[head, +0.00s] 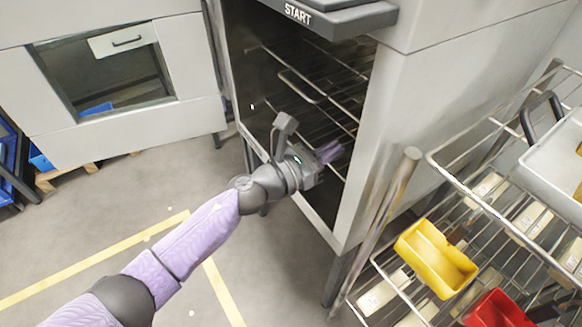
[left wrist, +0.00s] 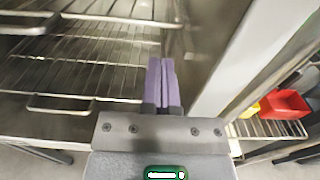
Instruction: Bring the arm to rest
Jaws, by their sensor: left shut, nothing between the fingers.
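My left gripper (head: 330,152) reaches in from the left in the head view, at the open front of a grey machine (head: 400,120) with wire racks inside. In the left wrist view its two purple fingers (left wrist: 160,82) lie together, with nothing between them. They point into the machine's opening, in front of the wire racks (left wrist: 85,70). I cannot tell whether the fingertips touch a rack. The machine's right door post (left wrist: 225,70) stands just right of the gripper. My right gripper is not in view.
A wire cart (head: 408,160) at the right holds a yellow bin (head: 435,258), a red bin (head: 497,312) and a white tray (head: 556,160). A grey cabinet (head: 190,115) stands at the back left. The floor (head: 90,215) with yellow lines is clear at the left.

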